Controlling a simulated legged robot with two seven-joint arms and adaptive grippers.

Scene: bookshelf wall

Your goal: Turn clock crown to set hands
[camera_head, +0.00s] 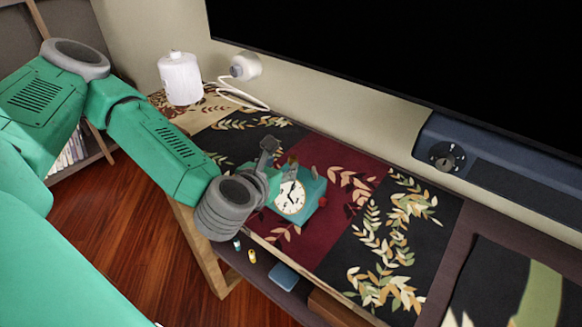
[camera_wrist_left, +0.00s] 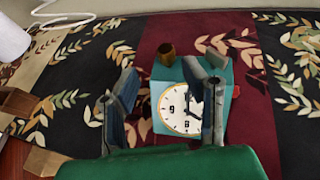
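The clock (camera_head: 289,198) is a teal box with a round white face and dark hands, standing on the patterned cloth. It also shows in the left wrist view (camera_wrist_left: 180,110). A brown knob, seemingly the crown (camera_wrist_left: 167,53), sticks up at the clock's top edge. My left gripper (camera_head: 277,158) is at the clock's left and upper side. In the left wrist view, its fingers (camera_wrist_left: 166,90) are spread apart. One is left of the clock; the other overlaps the right part of the face. Nothing is visibly held between them. My right gripper is not in view.
A white cylinder (camera_head: 180,78) and a small white device with a cable (camera_head: 245,67) stand at the back left. A dark screen (camera_head: 420,60) and a blue-grey panel with a knob (camera_head: 447,157) are behind. The cloth right of the clock (camera_head: 395,230) is clear.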

